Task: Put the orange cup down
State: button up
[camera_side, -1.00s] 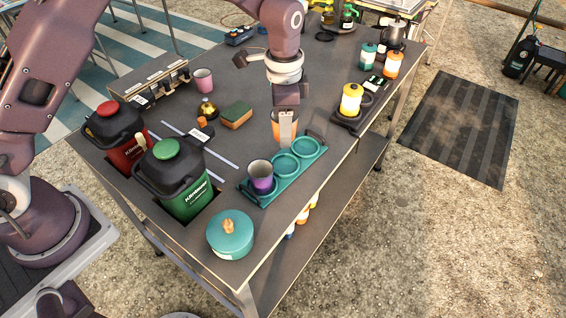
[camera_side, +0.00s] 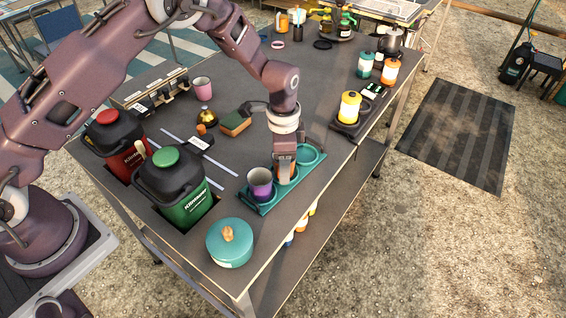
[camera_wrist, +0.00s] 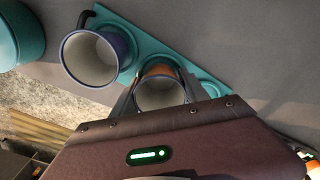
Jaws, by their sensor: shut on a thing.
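My gripper (camera_side: 285,172) points down over the teal tray (camera_side: 312,158) and is shut on the orange cup (camera_side: 294,174). The cup is mostly hidden behind the fingers in the side view. In the wrist view the orange cup (camera_wrist: 160,72) shows between the fingers, over the tray's middle place, and looks upright. I cannot tell whether its base touches the tray. A purple-and-grey cup (camera_side: 261,186) stands in the tray's near end, just beside my gripper; it also shows in the wrist view (camera_wrist: 97,52). The tray's far round recess is empty.
A teal lidded pot (camera_side: 230,245) stands at the table's near corner. Green (camera_side: 176,190) and red (camera_side: 118,140) canisters stand at left. A yellow canister (camera_side: 349,108) is at the right edge.

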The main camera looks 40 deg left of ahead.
jog(key=shift+s+f, duration=0.1)
jog(key=shift+f, duration=0.55)
jog(key=o, duration=1.4)
jog(key=s+a+r+n+t, duration=0.1)
jog(key=s+a+r, duration=0.1)
jog(key=r, duration=1)
jog(key=s+a+r+n, duration=0.1)
jog(key=s+r+n, duration=0.1)
jog(key=r, duration=0.9)
jog(key=s+a+r+n+t+h, duration=0.1)
jog(key=s+a+r+n+t, duration=0.15)
jog(key=s+r, duration=0.6)
jog(key=s+a+n, duration=0.1)
jog(key=s, duration=0.4)
jog(key=s+a+n+t, duration=0.1)
jog(key=s+a+n, duration=0.1)
jog(key=s, duration=0.4)
jog(key=s+a+n+t+y, duration=0.1)
jog(key=s, duration=0.4)
jog(key=shift+s+a+f+n, duration=0.25)
jog(key=shift+s+f+n, duration=0.05)
jog(key=shift+n, duration=0.05)
